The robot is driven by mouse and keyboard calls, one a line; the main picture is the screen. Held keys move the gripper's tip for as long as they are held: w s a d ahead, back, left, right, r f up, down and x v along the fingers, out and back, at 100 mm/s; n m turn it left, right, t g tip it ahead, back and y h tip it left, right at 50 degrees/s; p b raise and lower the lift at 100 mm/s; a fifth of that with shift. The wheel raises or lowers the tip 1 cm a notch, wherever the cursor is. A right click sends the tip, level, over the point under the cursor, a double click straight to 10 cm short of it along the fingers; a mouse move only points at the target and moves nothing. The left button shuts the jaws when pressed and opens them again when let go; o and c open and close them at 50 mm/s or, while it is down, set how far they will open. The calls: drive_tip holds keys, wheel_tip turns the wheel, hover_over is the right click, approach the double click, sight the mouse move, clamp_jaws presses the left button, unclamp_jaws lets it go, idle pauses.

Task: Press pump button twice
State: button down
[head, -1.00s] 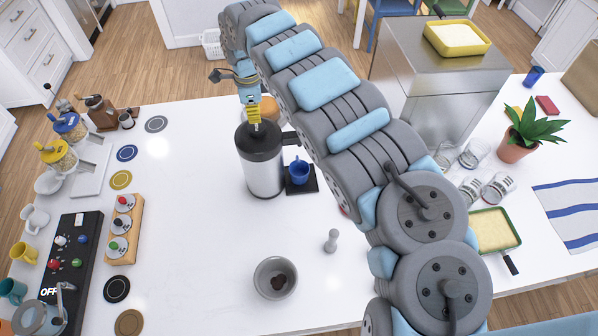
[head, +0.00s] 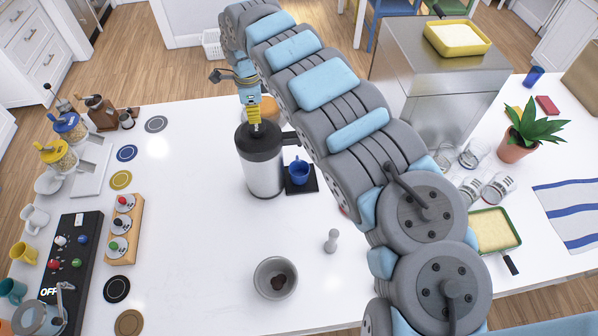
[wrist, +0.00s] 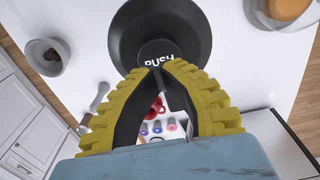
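The pump pot (head: 262,170) stands upright on the white counter in the head view, with a silver body, black top and side handle. Its round black button, marked PUSH (wrist: 158,50), is in the middle of the black top (wrist: 190,22) in the wrist view. My gripper (head: 254,129) points down over the pot's top. In the wrist view, my gripper's yellow fingers (wrist: 163,66) come together at the tips, with nothing held between them. The tips are at the button's edge and partly cover it. I cannot tell whether they touch it.
A blue cup (head: 299,172) on a black mat stands close to the pot's right. A grey bowl (head: 275,278) and a small tamper (head: 331,241) are in front. A control panel (head: 68,260) lies at left.

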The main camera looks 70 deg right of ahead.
sight(257, 127)
drive_tip(key=shift+f+b, duration=0.8)
drive_tip(key=shift+f, duration=1.6)
drive_tip(key=shift+r, duration=0.15)
drive_tip(key=shift+r+p, duration=0.45)
drive_tip(key=shift+r, duration=0.75)
drive_tip(key=shift+r+p, duration=1.15)
drive_tip(key=shift+p, duration=0.35)
drive_tip(key=shift+f+b, duration=1.6)
drive_tip(key=shift+f, duration=0.9)
drive_tip(key=shift+r, duration=0.1)
drive_tip(key=shift+r+p, duration=2.35)
drive_tip(key=shift+p, duration=0.15)
